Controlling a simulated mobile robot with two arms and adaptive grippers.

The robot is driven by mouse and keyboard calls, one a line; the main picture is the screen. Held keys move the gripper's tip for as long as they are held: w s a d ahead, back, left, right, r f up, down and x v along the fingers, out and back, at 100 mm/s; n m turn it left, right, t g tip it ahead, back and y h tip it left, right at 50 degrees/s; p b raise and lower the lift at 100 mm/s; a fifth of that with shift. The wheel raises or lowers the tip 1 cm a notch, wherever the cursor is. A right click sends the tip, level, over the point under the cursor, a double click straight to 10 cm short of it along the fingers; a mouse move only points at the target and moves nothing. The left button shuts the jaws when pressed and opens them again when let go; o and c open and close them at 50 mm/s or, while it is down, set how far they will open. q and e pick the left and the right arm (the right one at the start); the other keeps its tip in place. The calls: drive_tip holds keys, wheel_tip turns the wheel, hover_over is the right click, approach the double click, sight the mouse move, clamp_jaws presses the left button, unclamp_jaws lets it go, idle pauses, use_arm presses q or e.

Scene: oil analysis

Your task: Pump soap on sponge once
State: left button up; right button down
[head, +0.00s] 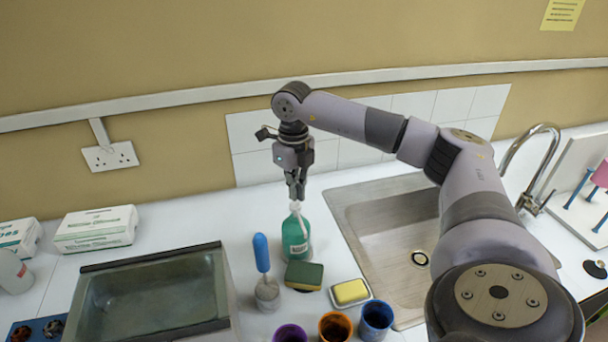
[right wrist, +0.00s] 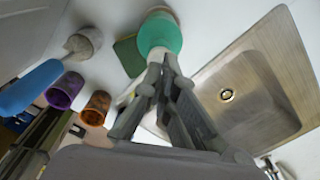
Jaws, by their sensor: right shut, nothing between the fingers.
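A green soap bottle (head: 295,240) with a white pump top (head: 296,207) stands upright on the counter, left of the sink. My right gripper (head: 297,197) is shut and points down right at the pump top; its fingertips appear to touch or nearly touch it. In the right wrist view the shut fingers (right wrist: 167,62) end at the green bottle (right wrist: 160,34). A green and yellow sponge (head: 303,276) lies on the counter just in front of the bottle, and its green side shows in the right wrist view (right wrist: 129,56). My left gripper is not in view.
A yellow soap bar or sponge (head: 350,291) sits on a small dish to the right. A blue-handled brush (head: 262,254) stands left of the bottle. Purple, orange and blue cups (head: 375,318) line the front. A metal sink (head: 385,225) is right, a glass-topped tank (head: 150,290) left.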

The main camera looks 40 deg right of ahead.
sight(295, 204)
drive_tip(key=shift+f, duration=0.2)
drive_tip(key=shift+f+b, duration=1.15)
drive_tip(key=shift+f, duration=0.45)
drive_tip(key=shift+s, duration=0.1)
drive_tip(key=shift+r, duration=0.2)
drive_tip(key=shift+r+p, duration=1.3)
drive_tip(key=shift+r, duration=0.25)
wheel_tip(295, 204, up, 6)
drive_tip(key=p, duration=0.4)
